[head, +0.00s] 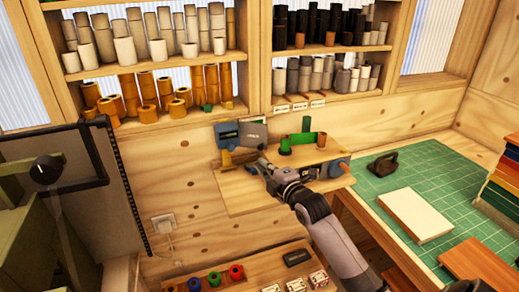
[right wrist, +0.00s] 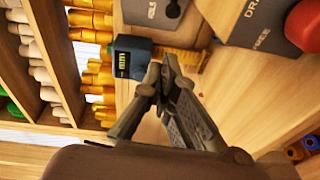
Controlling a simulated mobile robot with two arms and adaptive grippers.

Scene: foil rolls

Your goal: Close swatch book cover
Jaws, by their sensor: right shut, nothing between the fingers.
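A cream, book-like slab (head: 415,214) lies flat on the green cutting mat (head: 382,184) at the right of the head view. I cannot tell surely whether it is the swatch book, and no raised cover shows on it. My right gripper (head: 258,165) is far to its left, over a small wooden wall shelf (head: 238,198). The gripper is shut and empty. In the right wrist view its fingertips (right wrist: 164,68) meet beside a blue device with a small display (right wrist: 133,57); contact cannot be told. My left gripper is not in view.
A grey labelled panel (head: 253,135) and green pieces (head: 303,139) stand at the back of the shelf. Colourful books (head: 500,185) and a dark handled object (head: 386,164) are at the right. A tray with coloured rolls (head: 236,272) is below. The mat's middle is partly clear.

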